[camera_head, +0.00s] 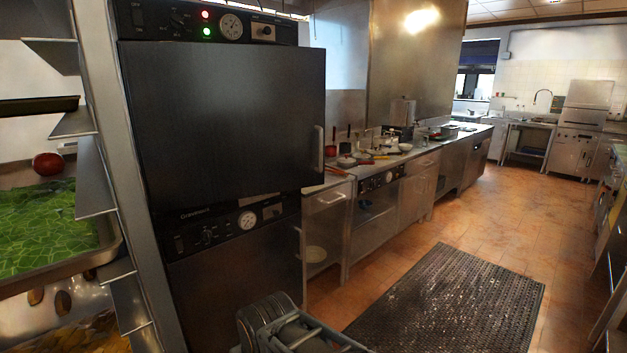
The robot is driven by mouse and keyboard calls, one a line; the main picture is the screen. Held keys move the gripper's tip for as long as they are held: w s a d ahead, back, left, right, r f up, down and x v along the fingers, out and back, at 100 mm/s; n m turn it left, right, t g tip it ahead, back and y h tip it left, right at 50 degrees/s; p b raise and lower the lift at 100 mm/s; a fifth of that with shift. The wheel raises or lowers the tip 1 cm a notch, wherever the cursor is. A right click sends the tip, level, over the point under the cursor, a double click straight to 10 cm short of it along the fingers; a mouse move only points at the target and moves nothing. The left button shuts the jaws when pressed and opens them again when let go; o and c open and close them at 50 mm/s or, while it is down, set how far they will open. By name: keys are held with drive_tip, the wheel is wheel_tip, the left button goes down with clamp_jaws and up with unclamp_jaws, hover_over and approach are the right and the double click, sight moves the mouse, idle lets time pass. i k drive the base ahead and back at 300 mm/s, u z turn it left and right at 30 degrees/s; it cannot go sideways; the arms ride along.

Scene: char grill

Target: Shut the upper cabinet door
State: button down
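The upper cabinet door (225,115) is a large dark panel on the left, below a control panel with lights and a dial. It stands partly open: its right edge juts out past the cabinet's side. Its vertical metal handle (318,150) is near that right edge. The door hides the upper compartment's inside. Grey and black parts of what looks like my arm show at the bottom centre, below and in front of the door, apart from the handle. I cannot make out the fingertips of my gripper or anything held.
The lower cabinet (230,280) has its own control panel and looks shut. A rack (100,150) with trays of green food stands close at the left. A steel counter (415,150) with pans runs to the right. A black floor mat (450,300) lies on open tiled floor.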

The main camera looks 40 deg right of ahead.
sight(214, 123)
drive_tip(key=z, duration=0.35)
drive_tip(key=k, duration=0.45)
drive_tip(key=z, duration=1)
drive_tip(key=i, duration=0.9)
drive_tip(key=u, duration=0.9)
drive_tip(key=i, duration=0.7)
drive_tip(key=u, duration=0.7)
